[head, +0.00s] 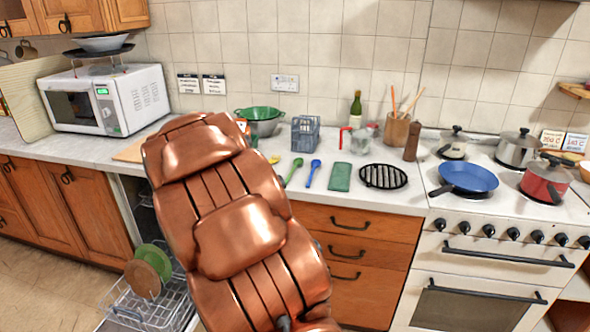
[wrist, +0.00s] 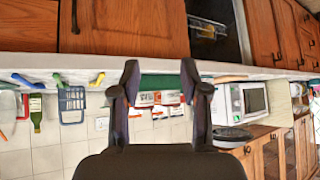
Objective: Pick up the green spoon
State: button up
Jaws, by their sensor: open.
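The green spoon (head: 293,171) lies on the white counter in the head view, between a small yellow thing (head: 274,159) and a blue spoon (head: 311,173). In the wrist view, which is upside down, the green spoon (wrist: 58,80) shows at the left, near the counter edge. My gripper (wrist: 160,68) is open and empty, its two dark fingers apart. The green spoon is off to the left of the fingers in that view, not between them. In the head view my copper arm hides the gripper.
A green colander (head: 260,113) and a blue-grey basket (head: 305,134) stand behind the spoons. A green cloth (head: 340,177) and black trivet (head: 383,177) lie to the right. An open dishwasher rack (head: 140,308) with plates juts out at lower left. A stove (head: 500,230) stands right.

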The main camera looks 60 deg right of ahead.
jog(key=d+f+m+h, duration=0.2)
jog(key=d+h, duration=0.2)
jog(key=d, duration=1)
jog(key=m+g+h, duration=0.2)
jog(key=m+h, duration=0.1)
jog(key=h, duration=0.2)
send_near(292, 170)
jog(key=shift+d+f, duration=0.25)
jog(key=shift+d, duration=0.25)
jog(key=shift+d+f, duration=0.3)
jog(key=shift+d, duration=0.2)
jog(key=shift+x, duration=0.75)
jog(key=shift+w+d, duration=0.2)
jog(key=shift+d, duration=0.4)
jog(key=shift+w+d+p, duration=0.6)
jog(key=shift+d+p, duration=0.3)
jog(key=shift+p+x, duration=0.5)
jog(key=shift+x, duration=0.9)
jog(key=shift+f, duration=0.1)
grip_shut()
